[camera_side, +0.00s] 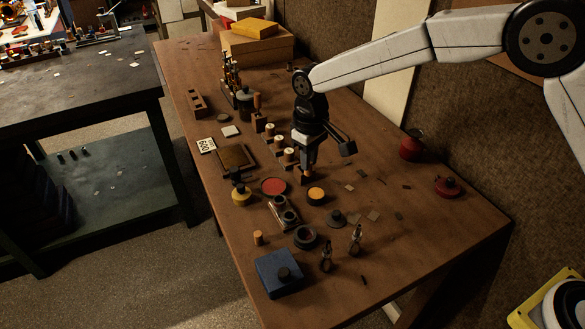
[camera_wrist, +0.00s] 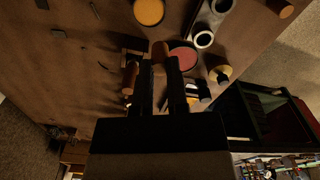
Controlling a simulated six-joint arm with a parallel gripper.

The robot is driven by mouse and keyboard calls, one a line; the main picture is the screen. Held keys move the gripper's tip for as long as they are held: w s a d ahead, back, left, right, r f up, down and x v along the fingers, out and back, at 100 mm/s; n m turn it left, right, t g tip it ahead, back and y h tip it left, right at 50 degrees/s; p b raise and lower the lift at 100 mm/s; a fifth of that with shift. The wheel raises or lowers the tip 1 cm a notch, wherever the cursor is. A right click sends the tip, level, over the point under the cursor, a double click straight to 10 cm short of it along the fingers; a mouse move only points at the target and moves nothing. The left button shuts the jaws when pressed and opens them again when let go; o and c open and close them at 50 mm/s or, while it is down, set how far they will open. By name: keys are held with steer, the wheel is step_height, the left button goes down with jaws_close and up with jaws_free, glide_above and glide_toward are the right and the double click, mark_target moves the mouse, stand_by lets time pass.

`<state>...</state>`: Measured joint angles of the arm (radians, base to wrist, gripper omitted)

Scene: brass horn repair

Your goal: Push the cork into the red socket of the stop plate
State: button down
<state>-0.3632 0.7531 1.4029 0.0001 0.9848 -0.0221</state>
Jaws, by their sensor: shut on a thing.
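My gripper (camera_side: 306,171) is low over the middle of the table, its fingers pointing down. In the wrist view my gripper (camera_wrist: 160,62) is shut on a brown, wood-coloured piece (camera_wrist: 160,50), whose rounded end shows between the fingertips. I cannot tell whether it is a cork or a handle. A light-brown, cork-like cylinder (camera_side: 258,238) stands apart, nearer the front; it also shows in the wrist view (camera_wrist: 280,9). A metal-looking fixture with round tubes (camera_side: 284,213) may be the stop plate. I cannot make out a red socket on it. A round red disc (camera_side: 273,186) lies just behind it.
An orange-topped round tin (camera_side: 316,195) is close to my gripper, at its front. A row of small wooden stands with spools (camera_side: 279,142) runs behind it. A blue box (camera_side: 279,274) and a yellow-topped pot (camera_side: 241,195) are nearby. The right front of the table is mostly clear.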

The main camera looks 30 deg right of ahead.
steer(key=a+n, duration=0.1)
steer(key=a, duration=0.5)
steer(key=shift+w+a+r, duration=0.3)
steer(key=shift+w+a, duration=0.05)
steer(key=shift+a, duration=0.05)
steer(key=shift+f, duration=2.35)
steer(key=shift+f, duration=1.5)
stand_by(0.3)
steer(key=shift+c, duration=2.4)
jaws_free()
steer(key=shift+o, duration=0.2)
steer(key=shift+o, duration=1.3)
steer(key=shift+r, duration=0.1)
